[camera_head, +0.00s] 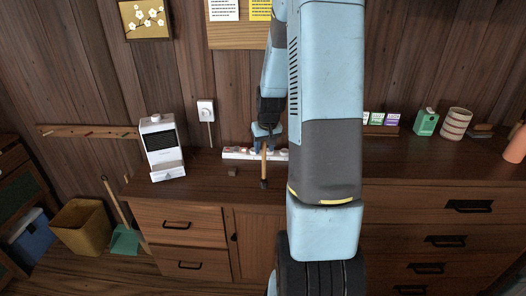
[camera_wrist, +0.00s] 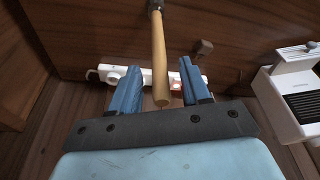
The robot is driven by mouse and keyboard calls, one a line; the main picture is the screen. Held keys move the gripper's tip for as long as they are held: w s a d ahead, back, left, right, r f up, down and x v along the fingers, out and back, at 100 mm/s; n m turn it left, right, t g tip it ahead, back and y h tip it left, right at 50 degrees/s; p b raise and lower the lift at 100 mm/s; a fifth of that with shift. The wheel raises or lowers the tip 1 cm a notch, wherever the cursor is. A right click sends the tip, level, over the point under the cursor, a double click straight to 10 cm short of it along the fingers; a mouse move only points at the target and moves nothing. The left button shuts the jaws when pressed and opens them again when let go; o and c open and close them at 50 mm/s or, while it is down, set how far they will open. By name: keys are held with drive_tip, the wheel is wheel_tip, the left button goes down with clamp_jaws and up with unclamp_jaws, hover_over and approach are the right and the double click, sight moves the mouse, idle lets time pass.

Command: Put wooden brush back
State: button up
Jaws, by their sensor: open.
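The wooden brush, a pale stick with a dark end, shows in the head view (camera_head: 263,165) below my gripper (camera_head: 266,130), dark end down near the front edge of the counter. In the wrist view its handle (camera_wrist: 159,60) runs between the two blue fingers of my gripper (camera_wrist: 160,72), with a gap on both sides. The gripper is open and around the handle, not closed on it. I cannot tell whether the dark end touches the counter. Part of the arm hides the counter's middle.
A white power strip (camera_head: 238,153) lies on the counter (camera_head: 205,187) behind the brush. A small brown block (camera_head: 233,171) and a white device (camera_head: 161,147) are to the left. A wooden peg rail (camera_head: 85,131) is on the wall. Small boxes (camera_head: 378,118) and a striped cup (camera_head: 455,122) stand right.

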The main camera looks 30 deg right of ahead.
drive_tip(key=v, duration=0.9)
drive_tip(key=s+a+r+n+t, duration=0.1)
drive_tip(key=s+a+r, duration=0.8)
drive_tip(key=a+r, duration=0.25)
drive_tip(key=s+a+r, duration=0.2)
drive_tip(key=s+a, duration=0.1)
drive_tip(key=s, duration=0.4)
drive_tip(key=s+a+r+n+t, duration=0.1)
drive_tip(key=s+a+r, duration=0.2)
drive_tip(key=s, duration=0.3)
drive_tip(key=shift+s+a+r+y, duration=0.2)
drive_tip(key=shift+s+a+y, duration=0.1)
drive_tip(key=shift+s+a, duration=0.1)
